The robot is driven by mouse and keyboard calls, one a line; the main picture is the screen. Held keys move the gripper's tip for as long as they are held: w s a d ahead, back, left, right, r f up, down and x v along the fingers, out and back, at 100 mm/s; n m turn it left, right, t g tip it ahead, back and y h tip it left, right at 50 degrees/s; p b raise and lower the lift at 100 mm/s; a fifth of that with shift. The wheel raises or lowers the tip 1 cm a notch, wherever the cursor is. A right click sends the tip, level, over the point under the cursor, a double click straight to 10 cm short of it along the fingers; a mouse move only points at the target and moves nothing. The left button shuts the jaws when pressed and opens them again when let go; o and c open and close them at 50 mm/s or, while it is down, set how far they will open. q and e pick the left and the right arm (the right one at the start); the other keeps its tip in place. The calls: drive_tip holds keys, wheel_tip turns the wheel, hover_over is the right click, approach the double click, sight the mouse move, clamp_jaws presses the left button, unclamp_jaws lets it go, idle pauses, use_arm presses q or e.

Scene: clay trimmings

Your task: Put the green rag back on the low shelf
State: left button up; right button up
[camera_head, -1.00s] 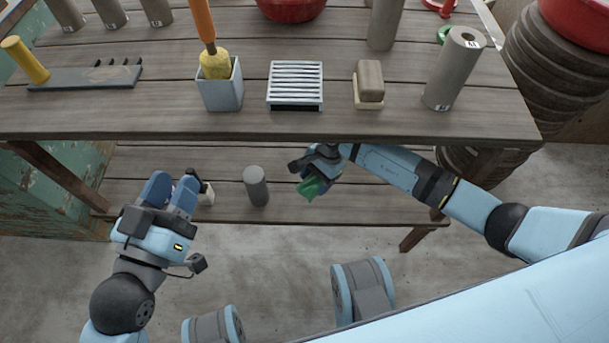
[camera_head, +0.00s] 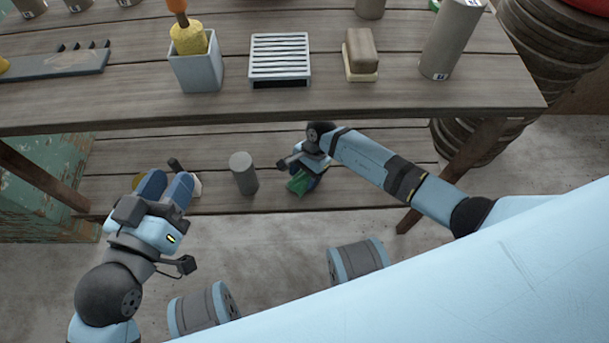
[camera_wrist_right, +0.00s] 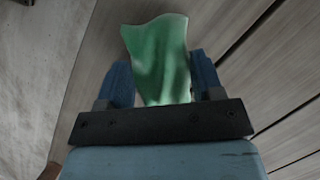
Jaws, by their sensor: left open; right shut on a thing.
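The green rag (camera_head: 299,186) is held in my right gripper (camera_head: 305,180) at the low shelf (camera_head: 350,188), under the table top. In the right wrist view the green rag (camera_wrist_right: 160,60) stands out between the two blue fingers (camera_wrist_right: 162,85), with shelf planks behind it. I cannot tell whether the rag touches the shelf. My left gripper (camera_head: 164,188) is open, in front of the low shelf's left part, and partly covers a white object (camera_head: 194,184) there.
A grey cylinder (camera_head: 243,172) stands on the low shelf left of the rag. The table top (camera_head: 330,100) overhangs the shelf and holds a grey pot (camera_head: 196,75), a slatted rack (camera_head: 280,60) and a brush-like block (camera_head: 360,55). The shelf right of the rag looks clear.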

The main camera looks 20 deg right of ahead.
drive_tip(key=shift+r, duration=0.1)
drive_tip(key=shift+f, duration=0.2)
drive_tip(key=o, duration=0.9)
drive_tip(key=shift+r, duration=0.1)
drive_tip(key=shift+r, duration=0.3)
use_arm(q)
drive_tip(key=r+t+p, duration=0.1)
drive_tip(key=r+p, duration=0.1)
drive_tip(key=r, duration=0.1)
drive_tip(key=r+t+p, duration=0.1)
drive_tip(key=r+p, duration=0.1)
drive_tip(key=r, duration=0.1)
drive_tip(key=shift+a+n, duration=0.2)
drive_tip(key=shift+n, duration=0.1)
use_arm(e)
drive_tip(key=v, duration=1.1)
drive_tip(key=shift+w+d+r, duration=0.1)
drive_tip(key=shift+d+r, duration=0.1)
drive_tip(key=shift+r, duration=0.05)
